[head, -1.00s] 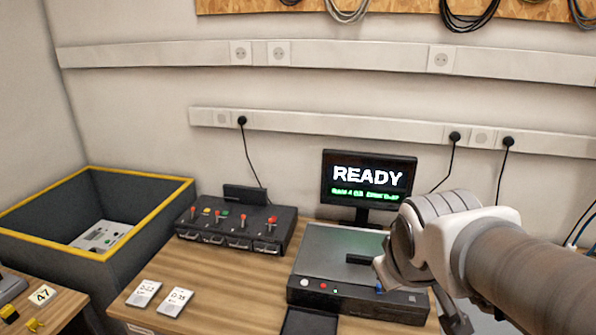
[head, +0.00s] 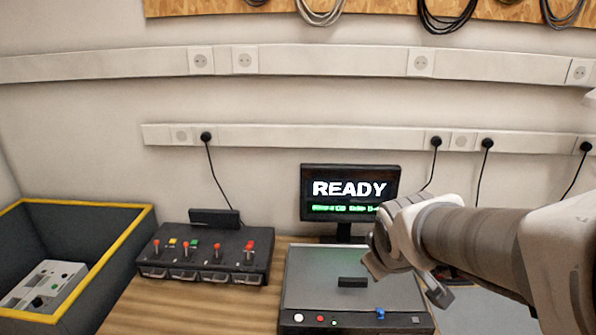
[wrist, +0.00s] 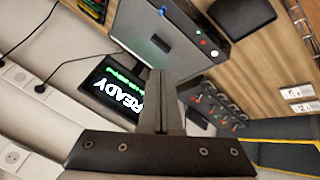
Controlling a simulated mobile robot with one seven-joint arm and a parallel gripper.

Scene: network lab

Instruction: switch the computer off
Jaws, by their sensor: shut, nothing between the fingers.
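The computer (head: 310,277) is a flat grey case on the wooden bench, with a short black bar on its top. Its front carries a white button (head: 298,317), a red button (head: 320,318), a small green light and a blue part (head: 380,313). The monitor (head: 350,211) behind it reads READY, with a green line below. My gripper is shut and empty in the wrist view (wrist: 159,75). In the head view it is above the case's right side, apart from the buttons. The wrist view also shows the white button (wrist: 214,53) and red button (wrist: 203,43).
A dark box with red levers (head: 205,255) stands left of the computer. A grey bin with a yellow rim (head: 140,225) stands farther left and holds a grey device (head: 48,285). Black plugs and cables hang from the wall rail behind.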

